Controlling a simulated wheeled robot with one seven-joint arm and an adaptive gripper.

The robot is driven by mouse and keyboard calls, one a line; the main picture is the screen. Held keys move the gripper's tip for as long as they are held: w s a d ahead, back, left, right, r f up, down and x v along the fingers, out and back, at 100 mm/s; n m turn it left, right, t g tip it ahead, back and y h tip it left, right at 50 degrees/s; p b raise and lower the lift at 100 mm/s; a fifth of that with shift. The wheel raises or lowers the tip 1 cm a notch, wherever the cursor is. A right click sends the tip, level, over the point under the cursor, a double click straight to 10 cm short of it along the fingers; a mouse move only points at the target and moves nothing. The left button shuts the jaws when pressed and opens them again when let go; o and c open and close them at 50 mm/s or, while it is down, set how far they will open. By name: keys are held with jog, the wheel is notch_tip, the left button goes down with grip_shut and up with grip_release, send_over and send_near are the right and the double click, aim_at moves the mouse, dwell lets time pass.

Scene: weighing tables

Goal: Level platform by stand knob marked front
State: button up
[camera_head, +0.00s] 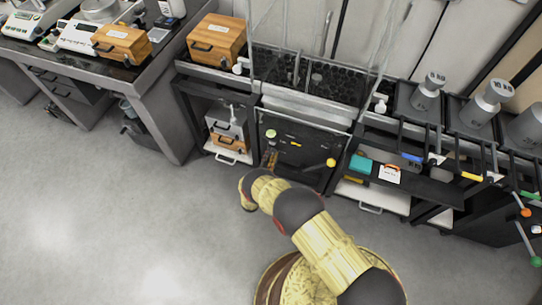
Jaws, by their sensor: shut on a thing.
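A stand (306,108) with a pale front edge is in the upper middle of the head view. It carries a dark perforated platform (335,84) between clear panels. Below is a black front panel (305,150) with a pale green round part (271,133), a small yellow part (296,143) and a yellow knob (331,162). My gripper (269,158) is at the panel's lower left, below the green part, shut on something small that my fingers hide. Which knob is marked front cannot be read, nor can the platform's tilt.
A wooden box (217,39) stands left of the stand, above an open shelf (228,132). At far left a table (150,75) holds scales and another wooden box (122,43). Grey floor (110,220) is clear at lower left.

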jog(key=shift+m, duration=0.4)
jog(key=o, duration=1.2)
jog(key=shift+c, duration=0.2)
jog(key=shift+s, duration=0.1)
jog(key=v, duration=1.2)
